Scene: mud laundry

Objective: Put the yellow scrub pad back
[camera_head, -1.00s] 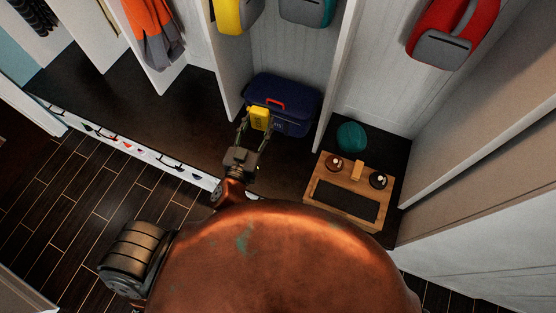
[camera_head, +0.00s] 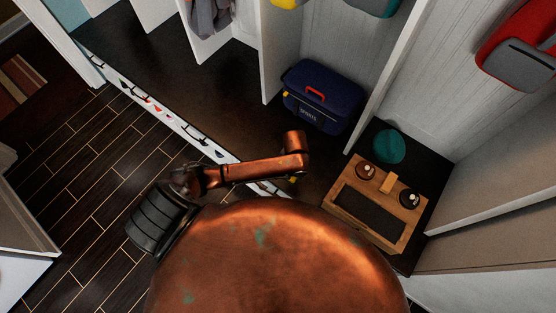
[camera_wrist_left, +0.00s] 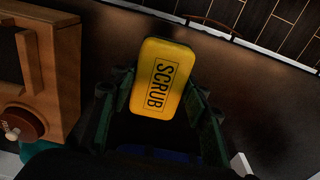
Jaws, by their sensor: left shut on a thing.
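The yellow scrub pad (camera_wrist_left: 163,78), marked SCRUB, is held between the two green fingers of my left gripper (camera_wrist_left: 161,92) in the left wrist view. In the head view my copper arm hides most of the gripper; only a small bit of yellow shows below the arm's end. A wooden tray (camera_head: 337,210) with a dark inset panel sits on the dark bench at the right; its side (camera_wrist_left: 62,75) also shows at the left of the wrist view. My right gripper is not in view.
The tray carries a brown round-knobbed item (camera_head: 366,171), a tan block (camera_head: 387,183) and a black-knobbed item (camera_head: 409,198). A teal round object (camera_head: 389,146) lies behind it.

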